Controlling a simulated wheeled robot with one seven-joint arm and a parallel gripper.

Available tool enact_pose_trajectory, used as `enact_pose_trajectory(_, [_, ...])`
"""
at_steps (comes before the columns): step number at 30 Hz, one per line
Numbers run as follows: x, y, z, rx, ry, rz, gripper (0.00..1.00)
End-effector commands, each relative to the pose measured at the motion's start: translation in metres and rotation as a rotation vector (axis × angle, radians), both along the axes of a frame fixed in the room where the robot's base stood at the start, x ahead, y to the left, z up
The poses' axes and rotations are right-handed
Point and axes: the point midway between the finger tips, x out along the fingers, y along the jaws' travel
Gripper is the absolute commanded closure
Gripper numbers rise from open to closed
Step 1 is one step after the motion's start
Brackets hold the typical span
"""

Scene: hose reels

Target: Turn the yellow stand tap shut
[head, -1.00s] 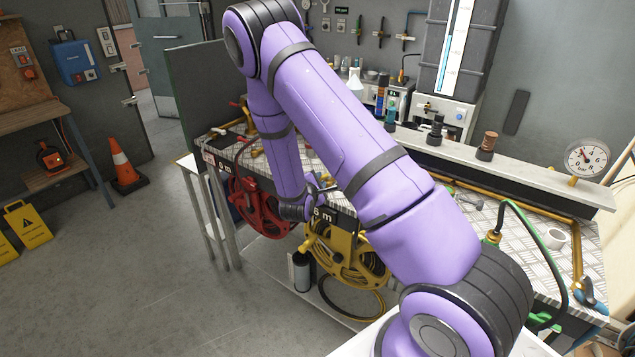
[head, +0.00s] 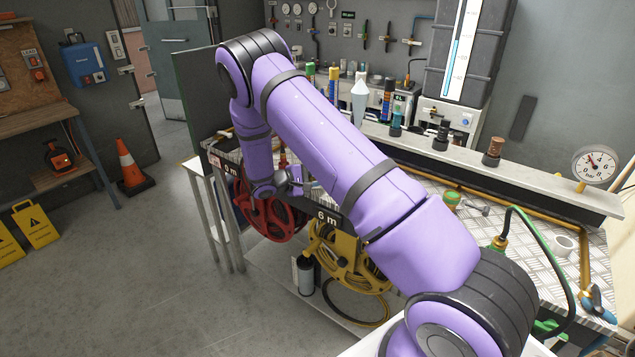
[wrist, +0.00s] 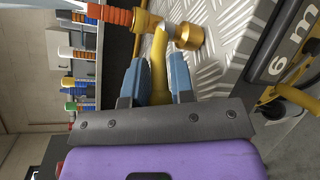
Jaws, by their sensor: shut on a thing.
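In the wrist view, the yellow stand tap (wrist: 158,70) shows as a bent yellow bar running up from between my fingers to a brass-yellow round end (wrist: 189,37). An orange-red ribbed piece (wrist: 112,14) joins it at the upper left. My gripper (wrist: 157,75) has its two blue fingers on either side of the yellow bar, shut on it. I cannot tell whether this bar is the tap's handle or its body. In the head view, my arm hides the tap and most of the gripper, near the red reel and the 6 m sign.
A ribbed metal bench top (head: 490,215) lies behind my arm. A pressure gauge (head: 596,163) stands at the right.

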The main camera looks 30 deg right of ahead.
Motion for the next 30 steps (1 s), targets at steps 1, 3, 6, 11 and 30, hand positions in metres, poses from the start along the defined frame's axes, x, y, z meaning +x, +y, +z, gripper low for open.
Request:
enact_pose_trajectory(1, [0.004, -0.001, -0.001, -0.001, -0.002, -0.042, 1.00])
enact_pose_trajectory(3, [0.007, -0.003, -0.001, 0.000, -0.003, -0.109, 1.00])
enact_pose_trajectory(6, [0.011, -0.006, -0.001, 0.000, -0.002, -0.204, 1.00])
enact_pose_trajectory(11, [0.017, -0.011, -0.001, 0.001, -0.002, -0.348, 1.00])
enact_pose_trajectory(30, [0.026, -0.025, -0.001, 0.001, 0.001, -0.662, 1.00])
